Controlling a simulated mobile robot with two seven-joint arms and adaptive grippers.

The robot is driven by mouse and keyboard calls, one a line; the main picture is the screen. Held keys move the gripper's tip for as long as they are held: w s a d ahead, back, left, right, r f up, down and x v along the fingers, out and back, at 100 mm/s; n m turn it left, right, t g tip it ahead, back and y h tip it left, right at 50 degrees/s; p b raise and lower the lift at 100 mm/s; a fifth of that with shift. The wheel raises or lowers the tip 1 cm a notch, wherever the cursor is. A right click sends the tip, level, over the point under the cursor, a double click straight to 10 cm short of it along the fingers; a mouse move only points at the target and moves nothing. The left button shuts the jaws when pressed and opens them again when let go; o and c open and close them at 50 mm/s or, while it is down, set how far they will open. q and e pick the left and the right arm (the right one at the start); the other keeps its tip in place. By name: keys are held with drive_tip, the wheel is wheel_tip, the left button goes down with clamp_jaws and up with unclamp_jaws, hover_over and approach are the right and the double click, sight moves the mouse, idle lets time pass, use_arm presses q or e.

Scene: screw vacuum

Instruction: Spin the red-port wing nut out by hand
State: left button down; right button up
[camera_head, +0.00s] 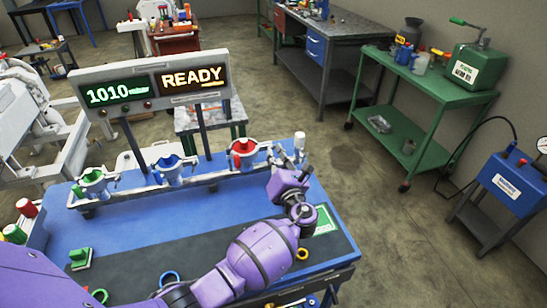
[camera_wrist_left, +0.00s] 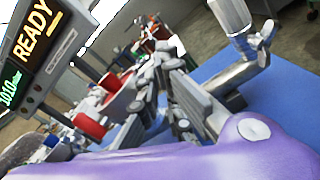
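The fingers are largely hidden in the head view. In the left wrist view my left gripper (camera_wrist_left: 168,62) has its grey fingers close together beside red parts (camera_wrist_left: 90,124); the gap at the tips is unclear. My right gripper is out of view.
A blue port (camera_head: 170,163) and a green port (camera_head: 93,178) stand left along the rail. The READY display (camera_head: 190,79) rises behind them. A white-capped post (camera_head: 299,141) stands at the right end. A green block (camera_head: 81,257) and coloured rings lie on the dark mat.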

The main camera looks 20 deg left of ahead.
use_arm(q)
drive_tip(key=n+b, duration=0.9)
drive_tip(key=n, duration=1.5)
drive_tip(key=shift+d+n, duration=0.1)
drive_tip(key=shift+n, duration=0.2)
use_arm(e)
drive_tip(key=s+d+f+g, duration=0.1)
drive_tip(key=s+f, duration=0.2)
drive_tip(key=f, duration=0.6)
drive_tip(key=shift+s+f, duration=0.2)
use_arm(q)
drive_tip(key=shift+r, duration=0.15)
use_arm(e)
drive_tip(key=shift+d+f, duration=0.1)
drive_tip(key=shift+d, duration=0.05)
